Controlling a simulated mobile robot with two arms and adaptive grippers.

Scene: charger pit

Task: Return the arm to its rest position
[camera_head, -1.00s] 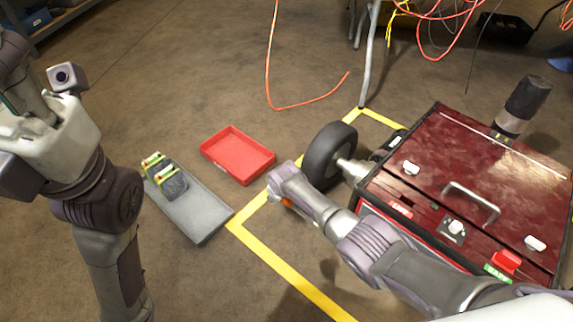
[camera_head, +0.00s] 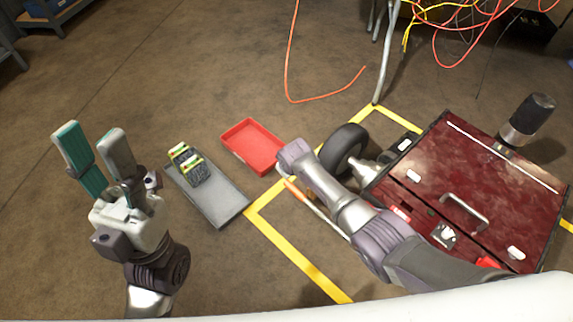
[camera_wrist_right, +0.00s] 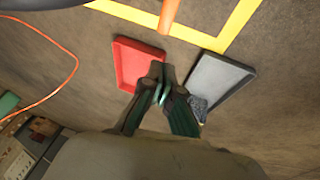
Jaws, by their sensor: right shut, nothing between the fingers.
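My left gripper (camera_head: 90,133) stands at the left of the head view with its two fingers pointing up and apart. It is open and empty, left of the grey tray. My right arm (camera_head: 345,205) reaches in from the right over the yellow floor line; its gripper cannot be made out in the head view. In the right wrist view my right gripper (camera_wrist_right: 161,80) has its fingers together with nothing between them. It appears in front of the red and grey trays.
The grey tray (camera_head: 222,202) holds dark blocks with yellow-green ends (camera_head: 188,163). A red tray (camera_head: 253,146) lies beside it. The dark red charger cart (camera_head: 480,185) with a black wheel (camera_head: 343,148) stands at right. Cables (camera_head: 470,35) hang at top right.

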